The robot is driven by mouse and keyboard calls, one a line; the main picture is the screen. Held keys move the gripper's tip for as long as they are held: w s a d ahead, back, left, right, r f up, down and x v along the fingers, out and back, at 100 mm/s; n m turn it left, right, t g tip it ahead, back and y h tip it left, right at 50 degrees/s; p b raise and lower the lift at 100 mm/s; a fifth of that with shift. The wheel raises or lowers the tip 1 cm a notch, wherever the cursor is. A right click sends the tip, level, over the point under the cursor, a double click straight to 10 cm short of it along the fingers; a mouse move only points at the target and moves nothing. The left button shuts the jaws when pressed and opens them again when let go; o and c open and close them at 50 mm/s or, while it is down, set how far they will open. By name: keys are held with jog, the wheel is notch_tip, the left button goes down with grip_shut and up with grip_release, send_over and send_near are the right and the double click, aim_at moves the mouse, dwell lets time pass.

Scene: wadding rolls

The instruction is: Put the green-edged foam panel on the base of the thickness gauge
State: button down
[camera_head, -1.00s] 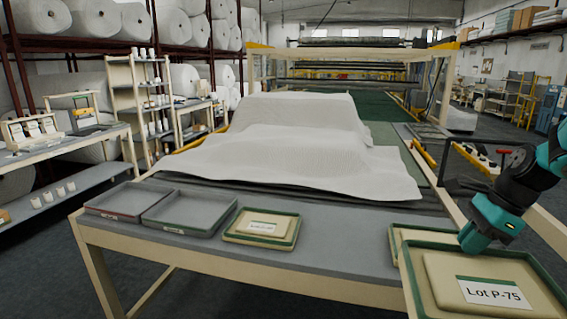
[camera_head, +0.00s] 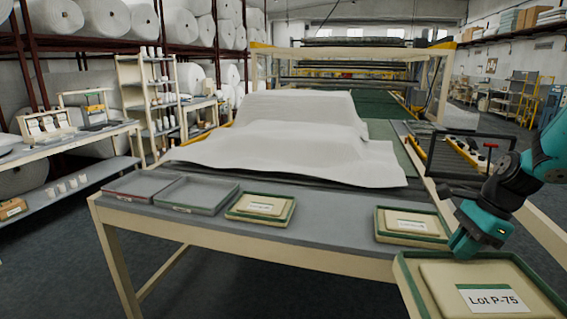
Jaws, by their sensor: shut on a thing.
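A green-edged foam panel with a beige raised middle and a "Lot P-75" label (camera_head: 449,282) fills the lower right, close to the camera and cut off by the frame. My gripper (camera_head: 463,246) is at its far edge, shut on the panel; the fingertips are mostly hidden. A smaller green-edged labelled piece (camera_head: 385,222) lies on the grey table to the right, and a similar one (camera_head: 236,209) lies near the table's middle. I cannot clearly pick out the thickness gauge; a small framed device (camera_head: 95,111) on the left bench may be it.
The grey table (camera_head: 330,232) also bears two shallow grey trays (camera_head: 198,194), (camera_head: 137,187) at its left. A large white wadding sheet (camera_head: 290,150) lies behind. A red-handled roller unit (camera_head: 468,158) stands at the right. The floor (camera_head: 65,250) at the lower left is clear.

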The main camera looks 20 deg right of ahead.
jog(key=w+a+f+n+g+h+b, duration=0.2)
jog(key=a+f+n+g, duration=0.1)
jog(key=a+f+n, duration=0.6)
jog(key=w+a+f+n+g+h+b, duration=0.2)
jog(key=a+f+n+g, duration=0.1)
jog(key=a+f+n, duration=0.7)
notch_tip(320, 180, down, 6)
jog(key=n, duration=0.3)
jog(key=shift+w+a+r, duration=0.15)
jog(key=shift+w+a, duration=0.15)
jog(key=shift+w, duration=0.1)
